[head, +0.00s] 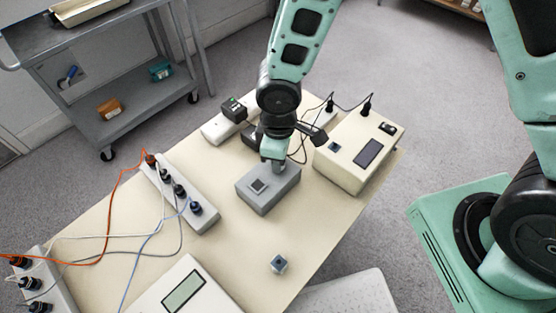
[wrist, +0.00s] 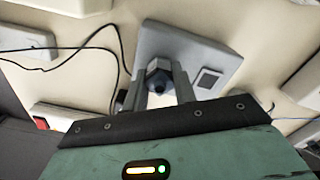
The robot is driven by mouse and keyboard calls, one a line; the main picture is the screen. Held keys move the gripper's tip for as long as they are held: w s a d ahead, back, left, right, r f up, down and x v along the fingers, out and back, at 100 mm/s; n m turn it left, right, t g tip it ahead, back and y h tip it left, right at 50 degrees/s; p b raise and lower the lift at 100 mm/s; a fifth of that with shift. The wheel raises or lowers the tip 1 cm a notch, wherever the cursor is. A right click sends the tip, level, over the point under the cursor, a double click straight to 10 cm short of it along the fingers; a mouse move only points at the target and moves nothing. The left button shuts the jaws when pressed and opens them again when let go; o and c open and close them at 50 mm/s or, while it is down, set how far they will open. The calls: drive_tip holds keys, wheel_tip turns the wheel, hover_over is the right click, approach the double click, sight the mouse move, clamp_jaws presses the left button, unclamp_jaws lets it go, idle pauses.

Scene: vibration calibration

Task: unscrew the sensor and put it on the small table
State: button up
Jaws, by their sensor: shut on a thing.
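A small bluish hexagonal part, which looks like the sensor (wrist: 157,78), sits on top of the grey box (wrist: 193,50) in the wrist view. My gripper (wrist: 157,88) is shut on it, one finger on each side. In the head view my gripper (head: 273,162) reaches down to the back part of the grey box (head: 268,193), and the sensor is hidden behind it. A light grey perforated surface (head: 345,297), perhaps the small table, shows at the bottom right, lower than the cream table (head: 235,249), and its visible part is bare.
A cream instrument (head: 358,150) is right of the box, a connector strip (head: 180,194) with cables left, a display unit (head: 180,290) in front. A grey cart (head: 125,85) stands back left.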

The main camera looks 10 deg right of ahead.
drive_tip(key=shift+f+n+p, duration=0.1)
drive_tip(key=shift+n+p, duration=0.5)
drive_tip(key=shift+n, duration=1.2)
drive_tip(key=shift+n, duration=0.3)
drive_tip(key=shift+n+p, duration=0.7)
drive_tip(key=shift+n, duration=1.1)
drive_tip(key=shift+n+p, duration=0.75)
drive_tip(key=shift+n, duration=1.05)
drive_tip(key=shift+n, duration=0.4)
